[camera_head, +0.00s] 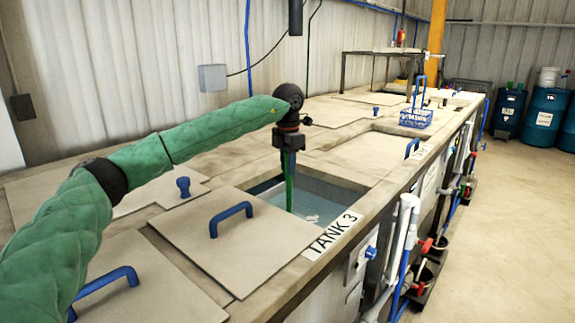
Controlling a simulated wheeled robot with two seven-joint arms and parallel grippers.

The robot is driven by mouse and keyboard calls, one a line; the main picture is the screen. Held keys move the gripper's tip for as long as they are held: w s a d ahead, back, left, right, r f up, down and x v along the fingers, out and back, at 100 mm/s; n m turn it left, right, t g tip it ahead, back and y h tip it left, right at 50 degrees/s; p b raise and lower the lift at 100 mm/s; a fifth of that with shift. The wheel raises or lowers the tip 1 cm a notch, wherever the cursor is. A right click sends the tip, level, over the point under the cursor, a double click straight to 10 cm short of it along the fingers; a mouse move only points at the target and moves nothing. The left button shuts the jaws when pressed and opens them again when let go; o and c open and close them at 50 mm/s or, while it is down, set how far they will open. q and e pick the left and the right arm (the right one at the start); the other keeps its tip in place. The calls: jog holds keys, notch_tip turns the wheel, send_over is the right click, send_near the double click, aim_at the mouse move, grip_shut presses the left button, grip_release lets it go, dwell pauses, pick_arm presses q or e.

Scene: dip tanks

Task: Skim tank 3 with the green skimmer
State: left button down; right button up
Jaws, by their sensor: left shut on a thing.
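Tank 3 (334,184) is open, and clear bluish liquid (312,205) shows inside it. Its label, "TANK 3" (333,233), is on the front rim. My left arm, in a green sleeve, reaches in from the left. My left gripper (288,150) points down over the tank's back left part and is shut on the green skimmer (289,190). The skimmer's handle hangs about upright into the tank opening. Its lower end is hard to make out. My right gripper is not in view.
A lid with a blue handle (240,244) lies left of the opening, and another blue-handled lid (150,290) is nearer. A blue basket (416,118) stands farther along the tank line. Pipes and valves (405,220) line the front side. Blue drums (543,115) stand at the back right; the floor before them is clear.

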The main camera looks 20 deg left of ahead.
pick_arm(q)
jog(key=shift+d, duration=3.2)
jog(key=shift+w+d+p, duration=0.95)
jog(key=shift+w+d, duration=1.35)
jog(key=shift+w, duration=3.5)
jog(key=s+b, duration=0.5)
jog(key=s, duration=1.1)
jog(key=shift+s, duration=0.25)
jog(key=shift+d+r, duration=0.1)
notch_tip(320, 180, up, 15)
jog(key=p, duration=0.5)
